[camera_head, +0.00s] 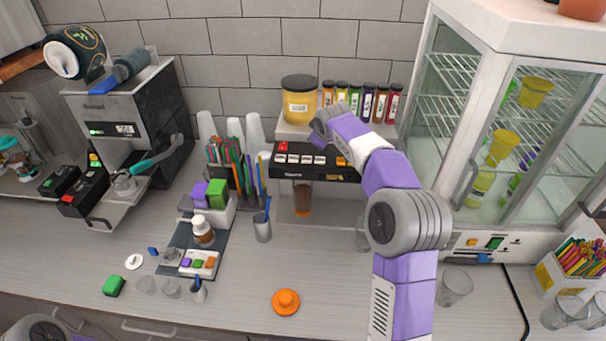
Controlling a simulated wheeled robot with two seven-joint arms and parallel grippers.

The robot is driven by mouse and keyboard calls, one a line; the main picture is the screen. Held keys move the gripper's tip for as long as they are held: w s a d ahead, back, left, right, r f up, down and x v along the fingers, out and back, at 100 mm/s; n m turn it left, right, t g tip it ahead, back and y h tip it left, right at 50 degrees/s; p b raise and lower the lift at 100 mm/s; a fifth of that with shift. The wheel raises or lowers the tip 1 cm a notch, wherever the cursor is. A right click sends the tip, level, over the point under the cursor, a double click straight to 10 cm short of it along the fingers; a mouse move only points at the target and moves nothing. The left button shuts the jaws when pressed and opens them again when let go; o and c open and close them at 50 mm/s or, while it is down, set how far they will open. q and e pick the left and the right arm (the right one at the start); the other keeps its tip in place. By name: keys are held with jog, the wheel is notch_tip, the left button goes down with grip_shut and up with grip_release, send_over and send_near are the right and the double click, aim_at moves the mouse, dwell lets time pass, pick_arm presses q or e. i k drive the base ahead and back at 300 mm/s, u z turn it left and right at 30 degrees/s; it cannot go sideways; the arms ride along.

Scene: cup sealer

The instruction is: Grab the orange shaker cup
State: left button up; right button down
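A round orange piece with a raised knob (286,302) lies on the front of the counter; I cannot tell whether it is the shaker cup or its lid. An orange-brown cup (302,198) stands upright under the black-panelled machine (315,162). My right arm comes in from the lower right and reaches up over the machine. My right gripper (320,128) is near the machine's top, apart from both orange things; its fingers are too small to read. Of my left arm only a joint shows at the lower left corner, and the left gripper is out of view.
Jars (360,101) line the machine's back. A glass-doored cabinet (510,130) stands at the right. A grey cup with a blue stick (263,228) and a small bottle (202,230) stand left of centre. The counter around the orange piece is clear.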

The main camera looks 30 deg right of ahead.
aim_at(302, 191)
jog(key=k, duration=1)
